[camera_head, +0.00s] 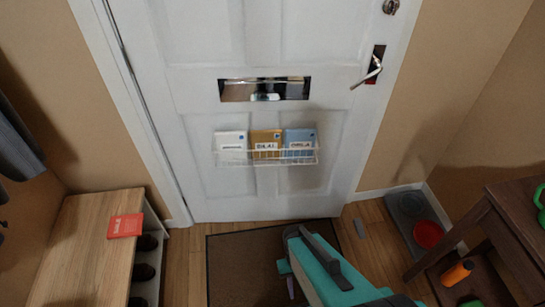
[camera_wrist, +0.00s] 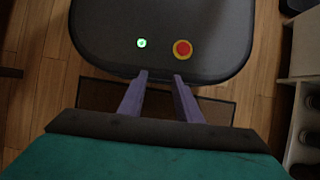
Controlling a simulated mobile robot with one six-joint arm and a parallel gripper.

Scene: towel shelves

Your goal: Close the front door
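The white front door (camera_head: 210,100) fills the middle of the head view. Its lever handle (camera_head: 372,72) is on the right side and tilts down to the left. The door looks nearly flush with its frame, but its lower right corner seems to stand slightly out from the wall line. I cannot tell whether it is latched. My gripper (camera_wrist: 161,75) shows in the wrist view with its two purple fingers apart and nothing between them. It points toward my own dark base, low over the mat and apart from the door. In the head view my teal arm mostly hides it.
A brown doormat (camera_head: 240,262) lies in front. A wooden shoe bench (camera_head: 80,250) stands at left. A grey tray (camera_head: 413,217) and a dark side table (camera_head: 500,215) are at right.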

